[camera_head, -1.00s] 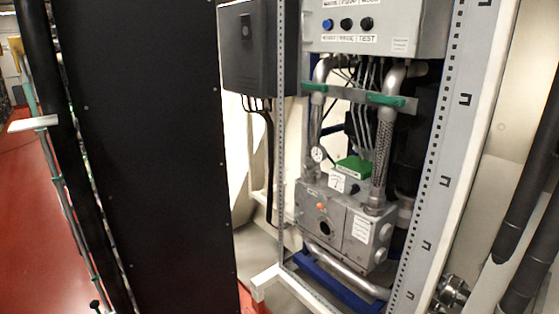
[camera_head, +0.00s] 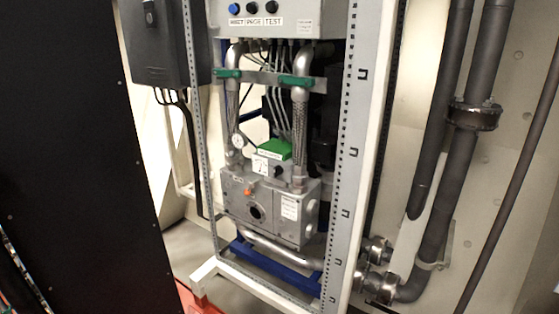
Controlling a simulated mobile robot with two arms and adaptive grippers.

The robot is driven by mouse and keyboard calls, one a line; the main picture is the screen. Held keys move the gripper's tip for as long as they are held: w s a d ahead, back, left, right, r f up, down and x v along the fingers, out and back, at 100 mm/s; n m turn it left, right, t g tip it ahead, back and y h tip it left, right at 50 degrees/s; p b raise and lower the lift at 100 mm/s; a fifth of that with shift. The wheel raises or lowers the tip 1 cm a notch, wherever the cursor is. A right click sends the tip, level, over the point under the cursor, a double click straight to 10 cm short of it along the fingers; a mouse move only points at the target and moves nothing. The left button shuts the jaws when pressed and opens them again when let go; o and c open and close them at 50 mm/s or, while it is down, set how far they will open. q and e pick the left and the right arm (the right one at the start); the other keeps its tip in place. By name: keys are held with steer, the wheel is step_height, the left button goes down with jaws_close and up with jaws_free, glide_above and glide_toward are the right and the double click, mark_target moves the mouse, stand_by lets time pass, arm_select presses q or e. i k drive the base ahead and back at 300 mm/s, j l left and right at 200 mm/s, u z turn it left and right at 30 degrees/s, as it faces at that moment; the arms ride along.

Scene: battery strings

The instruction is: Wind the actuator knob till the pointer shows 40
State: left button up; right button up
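A grey metal pump or actuator unit (camera_head: 272,208) stands low inside an open cabinet frame. On its top is a green block (camera_head: 275,150) with a white dial plate (camera_head: 266,166) in front. A small dark knob (camera_head: 278,171) sits at the right of the plate. The pointer and its figures are too small to read. A round gauge (camera_head: 238,142) is on the left pipe. An orange knob (camera_head: 248,192) and a dark round port (camera_head: 256,212) are on the unit's front. Neither of my grippers shows in this view.
A control box (camera_head: 262,20) with three buttons is above the unit. A dark box (camera_head: 157,40) hangs to its left. A large black panel (camera_head: 70,140) fills the left side. The white cabinet upright (camera_head: 362,130) and dark pipes (camera_head: 455,150) stand to the right.

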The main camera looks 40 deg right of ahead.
mark_target(278, 170)
steer(key=i+z, duration=0.1)
steer(key=z, duration=0.25)
steer(key=i+z, duration=0.15)
steer(key=z, duration=0.25)
